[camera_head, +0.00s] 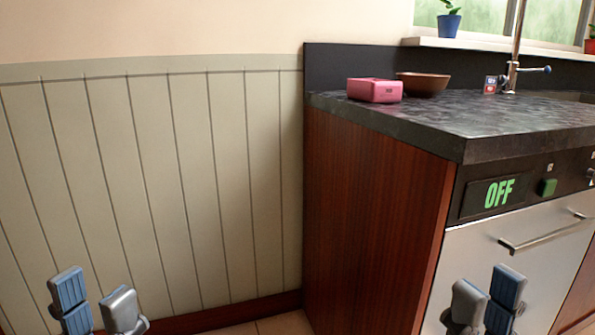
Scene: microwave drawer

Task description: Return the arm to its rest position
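My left gripper (97,300) is at the bottom left, in front of the panelled wall, with its two fingers apart and nothing between them. My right gripper (488,292) is at the bottom right, in front of the appliance front. Its two fingertips appear close together, and no object shows between them; how far apart they are is hard to tell from this angle. The rest of both arms is out of the picture.
A dark countertop (440,118) on a wooden cabinet (370,225) fills the right side. On it are a pink box (375,90), a brown bowl (423,84) and a tap (512,70).

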